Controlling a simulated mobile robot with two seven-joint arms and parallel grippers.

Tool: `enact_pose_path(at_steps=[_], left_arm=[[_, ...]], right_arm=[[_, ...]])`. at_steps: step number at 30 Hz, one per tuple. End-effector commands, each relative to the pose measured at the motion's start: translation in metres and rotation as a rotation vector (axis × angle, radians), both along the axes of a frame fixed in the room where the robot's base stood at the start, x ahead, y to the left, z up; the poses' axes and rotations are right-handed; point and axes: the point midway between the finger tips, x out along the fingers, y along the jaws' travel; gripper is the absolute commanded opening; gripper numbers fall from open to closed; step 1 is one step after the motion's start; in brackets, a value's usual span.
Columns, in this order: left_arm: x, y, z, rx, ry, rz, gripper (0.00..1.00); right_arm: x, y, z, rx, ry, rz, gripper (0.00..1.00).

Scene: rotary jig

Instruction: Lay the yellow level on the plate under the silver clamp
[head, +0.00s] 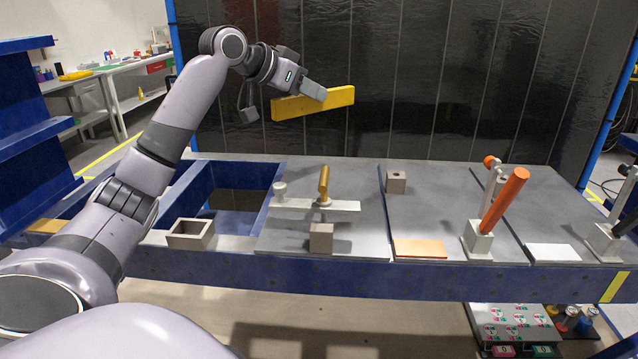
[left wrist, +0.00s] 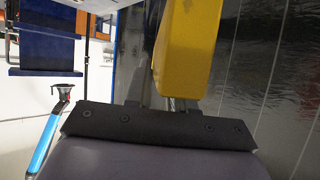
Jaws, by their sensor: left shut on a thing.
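The yellow level (head: 335,102) is held up in the air at the back, in front of the dark curtain, well above the table. The clamp with a silver bar (head: 335,206) and a gold handle stands on the grey plate (head: 285,234) left of centre, below the level. A grey block (head: 321,238) stands in front of the bar. My right gripper does not show.
An orange-handled clamp (head: 500,205) and a black-handled clamp (head: 606,240) stand to the right. An orange pad (head: 420,249), a white pad (head: 553,252) and a holed block (head: 396,182) sit on the plates. An open grey box (head: 191,234) is at the left, near a recess.

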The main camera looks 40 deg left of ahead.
Motion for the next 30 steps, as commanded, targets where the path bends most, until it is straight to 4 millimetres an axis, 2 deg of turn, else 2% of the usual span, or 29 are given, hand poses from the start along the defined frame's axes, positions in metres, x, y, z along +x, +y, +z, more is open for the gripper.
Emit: enact_pose_path(at_steps=[1, 3, 18, 22, 30], left_arm=[[0.000, 0.000, -0.013, 0.001, 0.004, 0.000, 0.00], [0.000, 0.000, -0.026, 0.001, 0.005, 0.000, 0.00], [-0.001, 0.000, -0.120, -0.001, 0.004, 0.000, 0.00], [-0.001, 0.000, -0.138, -0.002, 0.001, 0.000, 0.00], [-0.001, 0.000, -0.158, -0.001, 0.000, 0.000, 0.00]], right_arm=[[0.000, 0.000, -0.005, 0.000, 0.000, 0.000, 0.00], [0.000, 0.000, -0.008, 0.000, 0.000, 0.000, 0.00], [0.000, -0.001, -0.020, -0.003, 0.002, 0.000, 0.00], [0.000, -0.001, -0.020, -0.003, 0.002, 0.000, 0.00], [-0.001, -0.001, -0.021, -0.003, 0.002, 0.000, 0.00]])
